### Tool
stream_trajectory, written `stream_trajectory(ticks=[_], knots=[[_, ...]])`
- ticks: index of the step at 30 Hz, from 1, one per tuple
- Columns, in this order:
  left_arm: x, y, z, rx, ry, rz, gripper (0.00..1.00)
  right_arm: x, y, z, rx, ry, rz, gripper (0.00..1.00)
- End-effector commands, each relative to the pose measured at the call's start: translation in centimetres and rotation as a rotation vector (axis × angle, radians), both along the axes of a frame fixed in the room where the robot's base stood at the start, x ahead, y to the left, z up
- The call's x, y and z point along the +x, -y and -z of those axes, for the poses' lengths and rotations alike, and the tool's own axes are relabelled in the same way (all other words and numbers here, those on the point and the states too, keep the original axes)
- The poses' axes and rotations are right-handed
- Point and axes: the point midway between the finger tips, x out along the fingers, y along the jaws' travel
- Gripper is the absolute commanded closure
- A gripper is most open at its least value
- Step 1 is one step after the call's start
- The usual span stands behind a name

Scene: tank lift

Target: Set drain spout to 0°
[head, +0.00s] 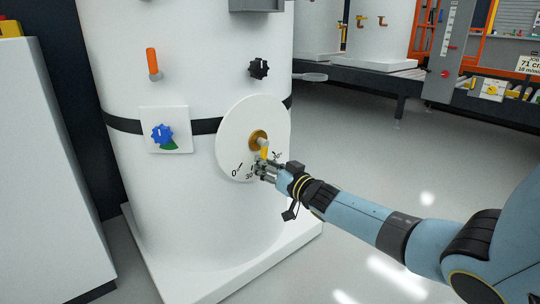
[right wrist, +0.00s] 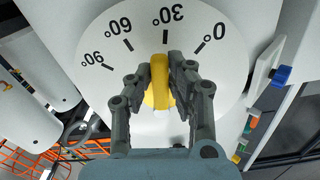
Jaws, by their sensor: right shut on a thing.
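The yellow drain spout (head: 264,151) comes out of a brass fitting on the round white dial plate (head: 234,135) on the tank's front. In the right wrist view the dial (right wrist: 100,32) carries marks for 0°, 30°, 60° and 90°. The spout (right wrist: 157,88) there points close to the 30° mark, away from the 0° mark at the right. My right gripper (head: 264,170) is shut on the spout, with one finger on each side of it in the right wrist view (right wrist: 160,75). My left gripper is out of view.
The white tank (head: 180,210) also bears a blue knob (head: 162,134) on a square plate, an orange handle (head: 153,65) and a black knob (head: 258,68). A grey cabinet (head: 45,160) stands at the left. The floor at the right is clear.

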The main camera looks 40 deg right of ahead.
Motion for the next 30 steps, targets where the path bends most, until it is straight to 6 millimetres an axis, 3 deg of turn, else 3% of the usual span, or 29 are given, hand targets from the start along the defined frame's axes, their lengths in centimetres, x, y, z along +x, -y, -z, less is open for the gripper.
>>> stream_trajectory(ticks=[15, 30], knots=[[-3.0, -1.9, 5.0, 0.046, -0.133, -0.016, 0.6, -0.2, -2.2, -1.2, 0.442, -0.035, 0.0, 1.0], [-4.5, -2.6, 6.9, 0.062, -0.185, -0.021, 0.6, -0.2, -2.9, -1.5, 0.618, -0.05, 0.001, 1.0]])
